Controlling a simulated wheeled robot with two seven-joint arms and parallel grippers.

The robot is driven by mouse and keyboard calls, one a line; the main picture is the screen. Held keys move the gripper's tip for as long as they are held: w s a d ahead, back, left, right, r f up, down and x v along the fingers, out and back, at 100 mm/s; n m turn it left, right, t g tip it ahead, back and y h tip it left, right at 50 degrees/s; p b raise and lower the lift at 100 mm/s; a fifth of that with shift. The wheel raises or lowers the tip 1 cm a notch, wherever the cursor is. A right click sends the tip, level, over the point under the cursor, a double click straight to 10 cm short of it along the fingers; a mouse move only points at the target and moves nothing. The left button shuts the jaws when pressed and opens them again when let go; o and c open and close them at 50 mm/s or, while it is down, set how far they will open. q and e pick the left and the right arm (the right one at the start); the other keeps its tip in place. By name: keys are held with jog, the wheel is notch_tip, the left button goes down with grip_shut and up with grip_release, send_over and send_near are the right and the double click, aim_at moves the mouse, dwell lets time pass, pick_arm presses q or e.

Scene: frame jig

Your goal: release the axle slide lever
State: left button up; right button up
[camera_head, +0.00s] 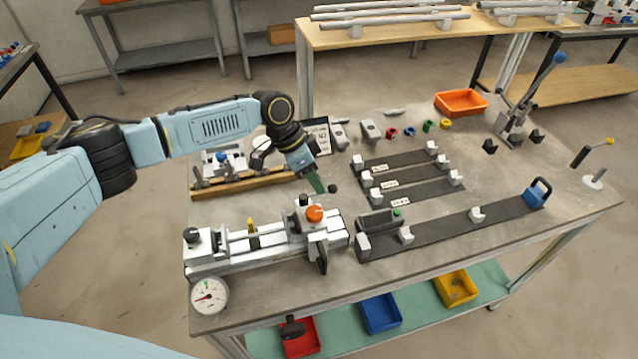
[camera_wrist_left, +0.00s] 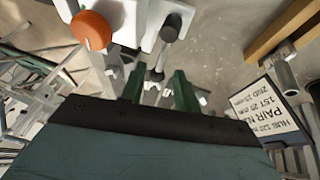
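The jig (camera_head: 265,245) stands at the front left of the table, with an orange knob (camera_head: 314,213) on its right-hand block. A short lever with a black knob (camera_head: 333,188) shows just behind that block; I take it for the axle slide lever. My left gripper (camera_head: 319,187) points down just left of the black knob. In the left wrist view its green fingers (camera_wrist_left: 160,82) are apart, and the lever's black knob (camera_wrist_left: 174,26) and stem show ahead, roughly in line with the gap. Contact cannot be told. The orange knob (camera_wrist_left: 90,30) is left of them. My right gripper is not in view.
A label card (camera_head: 318,136) stands behind my left gripper. Dark rails (camera_head: 410,180) with white blocks lie to the right. A dial gauge (camera_head: 209,295) is at the table's front left edge. An orange bin (camera_head: 461,102) sits at the back.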

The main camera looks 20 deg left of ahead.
pick_arm(q)
jog(key=shift+x, duration=1.3)
grip_shut()
